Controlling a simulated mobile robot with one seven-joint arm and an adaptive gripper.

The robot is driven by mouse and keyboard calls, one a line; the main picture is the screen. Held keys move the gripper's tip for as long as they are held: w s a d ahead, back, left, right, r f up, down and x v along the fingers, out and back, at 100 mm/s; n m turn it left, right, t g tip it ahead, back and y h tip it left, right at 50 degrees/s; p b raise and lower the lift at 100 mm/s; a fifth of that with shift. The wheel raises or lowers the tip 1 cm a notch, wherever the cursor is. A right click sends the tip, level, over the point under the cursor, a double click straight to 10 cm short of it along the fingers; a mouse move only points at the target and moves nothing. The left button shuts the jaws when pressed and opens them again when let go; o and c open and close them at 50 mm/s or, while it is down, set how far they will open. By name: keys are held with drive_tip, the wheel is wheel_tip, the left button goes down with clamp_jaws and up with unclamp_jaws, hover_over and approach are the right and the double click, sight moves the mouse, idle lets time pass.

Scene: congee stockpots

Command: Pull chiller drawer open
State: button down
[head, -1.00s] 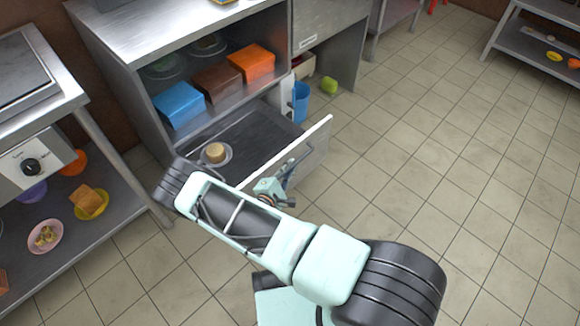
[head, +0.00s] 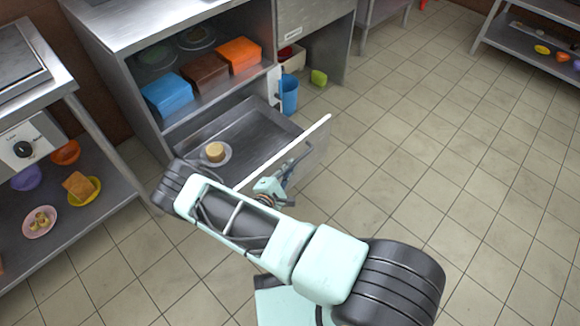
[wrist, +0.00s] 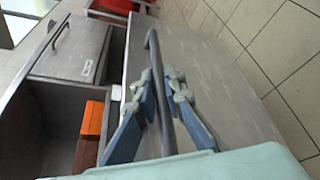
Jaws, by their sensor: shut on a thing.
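The chiller drawer (head: 262,128) is a grey metal drawer, pulled well out from under the cabinet shelf. Its front panel (head: 314,150) faces my arm, and its inside shows from above. A plate (head: 224,160) with a round tan item (head: 214,151) sits inside it. My gripper (head: 272,187) is at the front panel, partly hidden by my arm. In the wrist view, the dark bar handle (wrist: 155,60) runs between the fingers of my gripper (wrist: 163,92), which are shut on it. The drawer front (wrist: 222,90) lies behind the fingers.
Blue (head: 167,95), brown (head: 206,73) and orange (head: 240,55) boxes stand on the shelf above. A blue bin (head: 289,95) and a green item (head: 318,78) are beyond the drawer. A side table (head: 70,235) with dishes stands left.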

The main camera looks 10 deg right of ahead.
drive_tip(key=c, duration=2.3)
unclamp_jaws()
drive_tip(key=v, duration=1.2)
